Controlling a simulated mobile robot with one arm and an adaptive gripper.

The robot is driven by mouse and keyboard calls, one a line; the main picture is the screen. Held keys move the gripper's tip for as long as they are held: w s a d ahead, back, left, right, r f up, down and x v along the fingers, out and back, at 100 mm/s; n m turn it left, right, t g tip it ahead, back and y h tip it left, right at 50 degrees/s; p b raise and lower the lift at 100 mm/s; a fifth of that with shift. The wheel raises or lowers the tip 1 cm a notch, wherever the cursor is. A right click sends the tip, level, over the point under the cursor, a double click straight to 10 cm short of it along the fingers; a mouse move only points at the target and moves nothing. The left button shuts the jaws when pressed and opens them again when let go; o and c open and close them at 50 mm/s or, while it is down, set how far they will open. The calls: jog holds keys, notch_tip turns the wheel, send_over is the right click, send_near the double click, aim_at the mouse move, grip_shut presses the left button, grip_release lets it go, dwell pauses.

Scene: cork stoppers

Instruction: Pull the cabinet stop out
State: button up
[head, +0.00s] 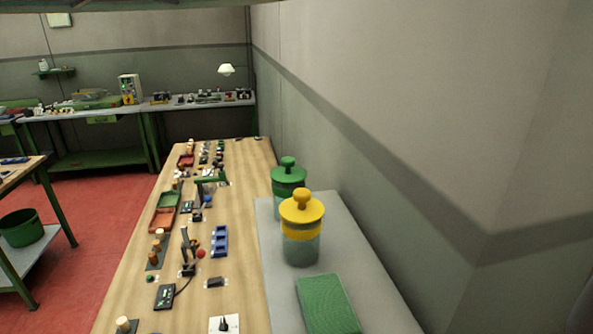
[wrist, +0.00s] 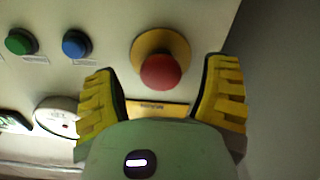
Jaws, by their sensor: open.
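The cabinet stop (wrist: 161,72) is a red mushroom button on a yellow round plate, set in a pale panel (wrist: 110,20) in the wrist view. A yellow label (wrist: 160,108) with dark lettering sits just below it, partly covered by my gripper. My gripper (wrist: 164,68) is open, with one yellow-padded finger to each side of the red button in the picture. Gaps show between the button and both fingers, and nothing is held. I cannot tell how far the fingertips are from the panel. The head view shows neither the stop nor my gripper.
A blue button (wrist: 76,43) and a green button (wrist: 19,41) sit left of the stop. A white round dial (wrist: 58,116) is partly hidden by the left finger. Right of the panel edge is a plain dark surface. The head view shows a yellow-lidded jar (head: 302,228) and a cluttered workbench (head: 128,286).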

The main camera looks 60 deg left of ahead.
jog(key=shift+p+x, duration=0.35)
jog(key=shift+x, duration=0.5)
jog(key=shift+o, duration=0.3)
grip_shut()
jog(key=shift+f+b, duration=0.15)
jog(key=shift+b, duration=0.25)
